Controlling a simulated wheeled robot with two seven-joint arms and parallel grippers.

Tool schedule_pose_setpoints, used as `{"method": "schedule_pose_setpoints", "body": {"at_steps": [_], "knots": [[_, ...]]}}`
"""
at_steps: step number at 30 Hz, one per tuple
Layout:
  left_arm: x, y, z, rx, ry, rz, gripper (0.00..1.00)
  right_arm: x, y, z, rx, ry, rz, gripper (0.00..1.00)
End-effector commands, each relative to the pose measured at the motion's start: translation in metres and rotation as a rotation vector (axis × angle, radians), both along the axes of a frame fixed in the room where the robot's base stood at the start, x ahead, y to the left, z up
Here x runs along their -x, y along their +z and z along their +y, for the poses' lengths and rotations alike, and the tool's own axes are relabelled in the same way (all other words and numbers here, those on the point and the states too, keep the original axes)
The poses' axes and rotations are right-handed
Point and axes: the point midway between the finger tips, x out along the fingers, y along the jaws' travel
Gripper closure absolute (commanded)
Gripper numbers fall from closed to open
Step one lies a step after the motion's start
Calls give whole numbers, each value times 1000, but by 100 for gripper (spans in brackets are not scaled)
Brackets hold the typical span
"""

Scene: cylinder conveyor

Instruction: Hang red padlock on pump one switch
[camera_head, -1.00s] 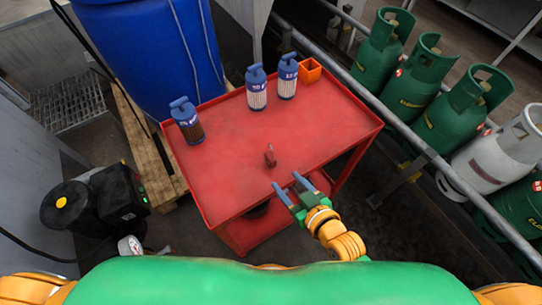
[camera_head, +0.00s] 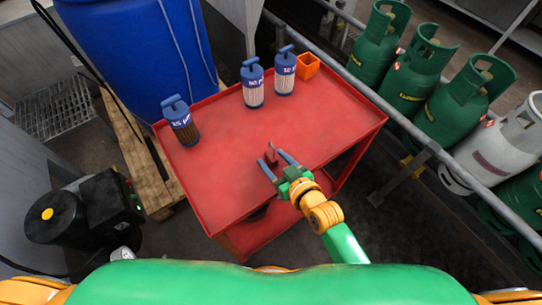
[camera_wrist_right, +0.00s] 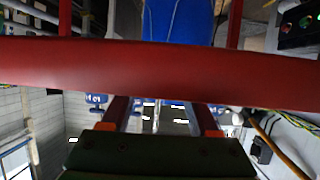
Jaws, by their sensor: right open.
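A small red padlock (camera_head: 272,157) stands on the red cart top, toward its near side, in the head view. My right gripper (camera_head: 270,158) is open, with its two fingertips on either side of the padlock in that view. I cannot tell whether they touch it. In the right wrist view the fingers (camera_wrist_right: 163,118) are spread apart below a wide red band, and I cannot make out the padlock. A pump switch cannot be made out in these views. My left gripper is out of view.
The red cart (camera_head: 215,145) carries several blue-topped filter cartridges (camera_head: 253,83) and an orange box (camera_head: 307,66) along its far side. A blue barrel (camera_head: 135,50) stands behind. Green gas cylinders (camera_head: 420,75) stand right, beyond a rail. A black machine (camera_head: 110,205) with a green light stands left.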

Motion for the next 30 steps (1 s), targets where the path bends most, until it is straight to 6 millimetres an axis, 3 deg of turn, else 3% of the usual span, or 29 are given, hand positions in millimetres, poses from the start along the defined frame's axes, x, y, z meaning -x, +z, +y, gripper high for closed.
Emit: {"method": "schedule_pose_setpoints", "body": {"at_steps": [1, 7, 20, 25, 30], "knots": [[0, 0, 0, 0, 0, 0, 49, 0, 0, 0, 0, 0, 0, 47], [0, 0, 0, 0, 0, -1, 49, 0, 0, 0, 0, 0, 0, 100], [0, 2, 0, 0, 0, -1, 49, 0, 6, 0, -2, -1, -1, 100], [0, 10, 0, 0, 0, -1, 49, 0, 38, 0, -3, -1, -5, 100], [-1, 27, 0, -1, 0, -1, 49, 32, 84, -25, 1, 1, -2, 100]]}}
